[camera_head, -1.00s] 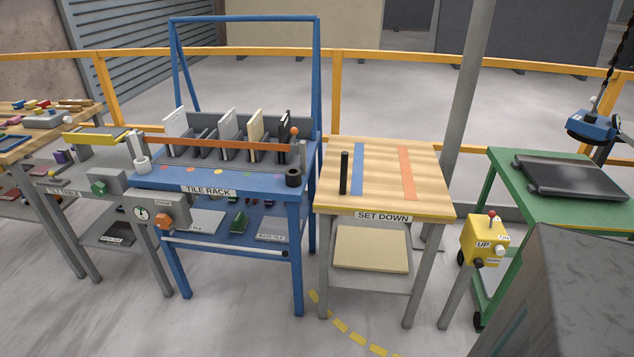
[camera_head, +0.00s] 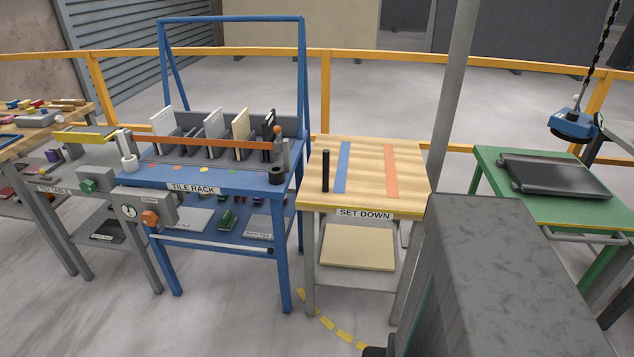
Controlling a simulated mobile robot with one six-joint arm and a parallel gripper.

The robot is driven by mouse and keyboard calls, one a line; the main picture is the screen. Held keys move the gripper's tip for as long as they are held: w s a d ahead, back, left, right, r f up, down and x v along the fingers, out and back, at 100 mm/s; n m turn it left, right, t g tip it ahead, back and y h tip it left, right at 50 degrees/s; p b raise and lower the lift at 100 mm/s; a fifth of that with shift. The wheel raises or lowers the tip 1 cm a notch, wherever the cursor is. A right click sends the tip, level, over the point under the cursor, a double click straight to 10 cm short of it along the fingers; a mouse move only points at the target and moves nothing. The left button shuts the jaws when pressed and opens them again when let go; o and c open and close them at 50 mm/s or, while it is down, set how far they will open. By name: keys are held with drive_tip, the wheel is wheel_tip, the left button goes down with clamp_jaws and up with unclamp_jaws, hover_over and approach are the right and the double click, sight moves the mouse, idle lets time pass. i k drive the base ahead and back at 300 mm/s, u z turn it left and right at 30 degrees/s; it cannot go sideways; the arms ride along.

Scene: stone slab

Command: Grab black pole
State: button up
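A slim black pole (camera_head: 325,171) stands upright on the wooden top of the table labelled SET DOWN (camera_head: 408,190). It is near the table's left front corner, left of a blue stripe (camera_head: 342,167). Nothing touches it. My gripper is not in view.
A blue tile rack table (camera_head: 215,190) with upright tiles stands left of the SET DOWN table. A green table (camera_head: 590,205) with a dark roller tray is at the right, with a blue hanging device (camera_head: 573,127) above. A grey post (camera_head: 455,90) rises behind.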

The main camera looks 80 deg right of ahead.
sight(326, 152)
drive_tip(key=u, duration=0.2)
drive_tip(key=k, duration=1.65)
drive_tip(key=z, duration=0.3)
drive_tip(key=i, duration=0.95)
